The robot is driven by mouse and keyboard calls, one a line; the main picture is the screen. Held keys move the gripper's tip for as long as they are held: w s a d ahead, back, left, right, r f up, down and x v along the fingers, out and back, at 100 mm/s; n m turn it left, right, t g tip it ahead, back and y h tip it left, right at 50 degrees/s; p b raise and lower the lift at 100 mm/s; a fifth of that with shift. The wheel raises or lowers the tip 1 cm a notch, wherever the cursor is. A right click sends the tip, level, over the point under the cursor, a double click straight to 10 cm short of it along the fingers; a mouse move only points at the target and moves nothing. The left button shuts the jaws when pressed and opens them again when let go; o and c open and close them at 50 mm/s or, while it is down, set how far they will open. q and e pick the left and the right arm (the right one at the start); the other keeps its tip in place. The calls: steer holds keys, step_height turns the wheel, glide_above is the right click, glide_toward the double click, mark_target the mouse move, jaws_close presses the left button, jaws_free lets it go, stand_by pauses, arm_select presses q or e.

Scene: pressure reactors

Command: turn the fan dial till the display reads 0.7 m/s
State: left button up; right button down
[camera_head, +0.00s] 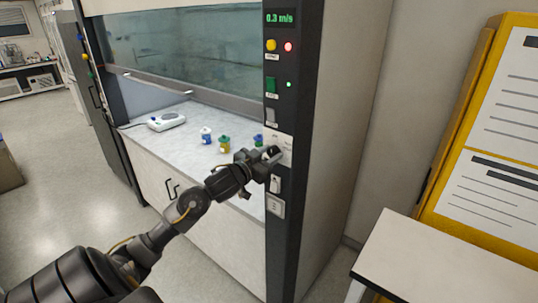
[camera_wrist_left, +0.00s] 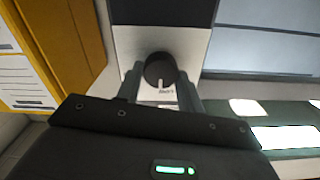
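The fan dial (camera_wrist_left: 160,70) is a round black knob with a white pointer line, on a white plate on the hood's dark side post. In the left wrist view the line points down toward small lettering. My left gripper (camera_head: 270,154) is at the dial. Its two fingers stand on either side of the knob, very close to its edges; whether they press on it I cannot tell. In the head view the gripper partly hides the dial. The green display (camera_head: 279,18) at the post's top reads 0.3 m/s. My right gripper is not in view.
Above the dial are a yellow button (camera_head: 271,45), a red light (camera_head: 288,47) and a green switch (camera_head: 271,85). A socket (camera_head: 275,206) is below. Small capped bottles (camera_head: 224,144) and a white device (camera_head: 166,121) stand on the hood worktop. A white table (camera_head: 440,255) is at right.

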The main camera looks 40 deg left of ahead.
arm_select(q)
steer(key=c, duration=0.4)
steer(key=m+b, duration=0.2)
steer(key=m, duration=0.3)
steer(key=shift+d+f, duration=0.1)
steer(key=shift+m+b, duration=1)
steer(key=shift+m, duration=0.8)
steer(key=o, duration=1)
